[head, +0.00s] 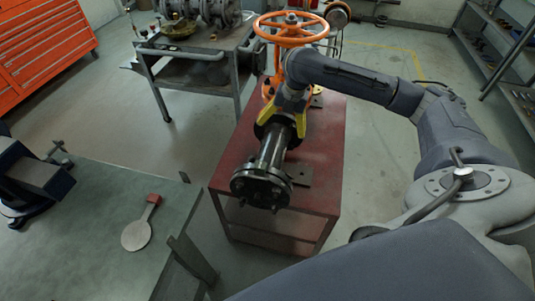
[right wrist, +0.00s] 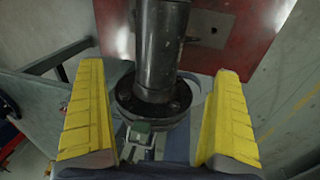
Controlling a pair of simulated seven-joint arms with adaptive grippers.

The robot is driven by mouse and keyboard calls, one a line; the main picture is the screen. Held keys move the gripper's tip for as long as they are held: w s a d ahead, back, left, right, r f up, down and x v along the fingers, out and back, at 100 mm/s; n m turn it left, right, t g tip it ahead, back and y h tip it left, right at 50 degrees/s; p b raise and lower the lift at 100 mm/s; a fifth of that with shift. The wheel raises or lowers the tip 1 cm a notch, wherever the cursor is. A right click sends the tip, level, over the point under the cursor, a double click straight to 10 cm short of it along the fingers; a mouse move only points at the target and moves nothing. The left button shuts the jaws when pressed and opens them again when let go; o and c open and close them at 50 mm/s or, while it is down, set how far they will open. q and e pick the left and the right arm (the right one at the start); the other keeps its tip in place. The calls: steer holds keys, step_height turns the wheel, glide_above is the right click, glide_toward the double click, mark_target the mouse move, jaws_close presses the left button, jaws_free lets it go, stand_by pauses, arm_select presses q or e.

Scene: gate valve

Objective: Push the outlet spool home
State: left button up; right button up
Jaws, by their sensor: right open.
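The outlet spool (head: 270,152) is a dark metal pipe lying roughly level above the red bench, with a bolted round flange (head: 262,187) at its near end. Its far end runs toward the gate valve, which has an orange handwheel (head: 290,28). My right gripper (head: 282,122) is at the spool's far end, its yellow fingers apart on either side. It hides the joint with the valve, so I cannot tell whether a gap remains. In the right wrist view the open fingers (right wrist: 158,115) stand either side of the pipe (right wrist: 160,50) and a dark flange (right wrist: 152,105), apparently clear of both. My left gripper is out of view.
The red bench (head: 325,150) carries the valve and a flat dark plate (head: 298,174). A green-topped table (head: 85,230) at the left holds a round paddle with a red end (head: 137,233). A grey cart (head: 200,70) stands behind. Open floor lies right of the bench.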

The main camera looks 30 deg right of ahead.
mark_target(272, 153)
steer(key=f, duration=0.5)
steer(key=w+a+f, duration=0.1)
steer(key=f, duration=0.4)
steer(key=w+a+f, duration=0.1)
steer(key=f, duration=0.4)
steer(key=shift+w+f, duration=0.1)
steer(key=shift+f, duration=0.15)
steer(key=shift+c, duration=0.6)
steer(key=c, duration=1.2)
steer(key=shift+w, duration=0.1)
steer(key=shift+c, duration=0.2)
